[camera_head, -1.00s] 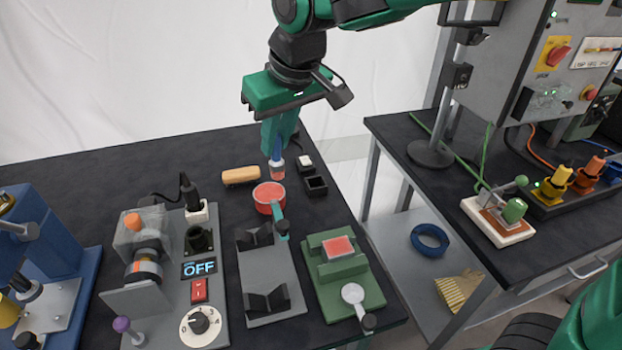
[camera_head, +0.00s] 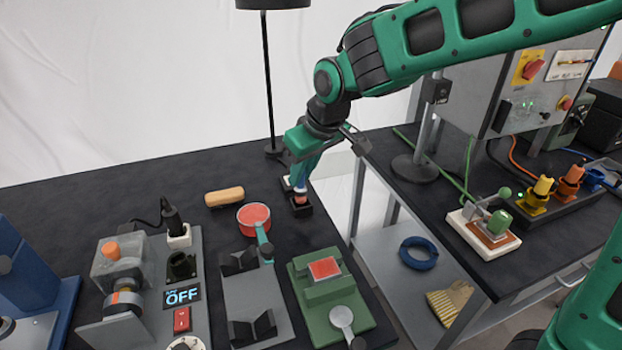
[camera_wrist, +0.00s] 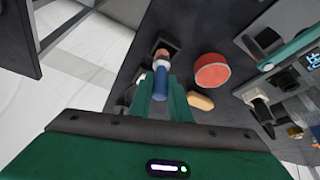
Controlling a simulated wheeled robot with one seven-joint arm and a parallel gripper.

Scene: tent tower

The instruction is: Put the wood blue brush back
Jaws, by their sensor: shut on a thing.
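The brush (camera_head: 300,196) has a blue handle, a pale band and a reddish tip. My gripper (camera_head: 304,176) points down and is shut on its blue handle. In the wrist view, the brush (camera_wrist: 161,78) stands between the two green fingers (camera_wrist: 160,98), tip pointing away from me. A small black square holder (camera_head: 303,210) is directly below the tip; it also shows in the wrist view (camera_wrist: 172,45). The tip is at the holder's opening; I cannot tell whether it is inside or just above. The fingers hide part of the handle.
A small white-topped black box (camera_head: 287,184) sits just behind the holder. A green fixture (camera_head: 328,285) stands in front. A lamp stand (camera_head: 268,90) rises behind.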

